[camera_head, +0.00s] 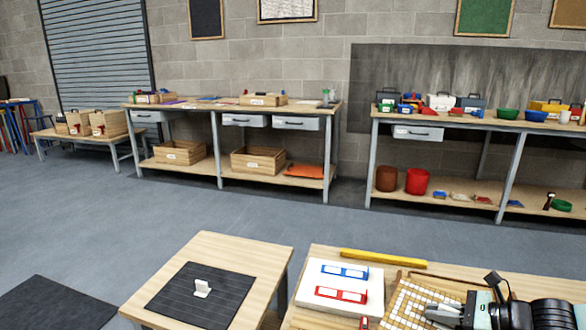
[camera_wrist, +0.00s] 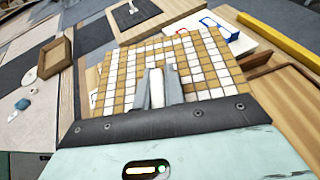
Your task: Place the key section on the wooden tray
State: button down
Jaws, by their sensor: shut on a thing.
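The key section looks to be the tan-and-white tiled mosaic panel (camera_head: 404,303), also large in the wrist view (camera_wrist: 112,82). A white upright grip (camera_wrist: 156,88) stands on it. My gripper (camera_wrist: 158,84) is shut on this grip, with a grey finger on each side. In the head view my gripper (camera_head: 436,313) is at the lower right, over the panel. The brown-rimmed wooden tray (camera_head: 440,276) shows partly behind and beside the panel; its wooden rim shows at right in the wrist view (camera_wrist: 272,66). I cannot tell whether the panel touches the tray.
A white board (camera_head: 341,308) with blue and red frames lies left of the tray, and a yellow bar (camera_head: 383,258) lies behind. A side table (camera_head: 262,250) holds a black mat (camera_head: 180,305) with a small white stand (camera_head: 202,288). Shelved benches stand along the wall.

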aim_at(441, 305)
notch_tip(441, 305, up, 6)
jog(key=p, duration=0.8)
jog(key=shift+a+r, duration=0.15)
jog(key=shift+r, duration=0.1)
jog(key=shift+f, duration=0.15)
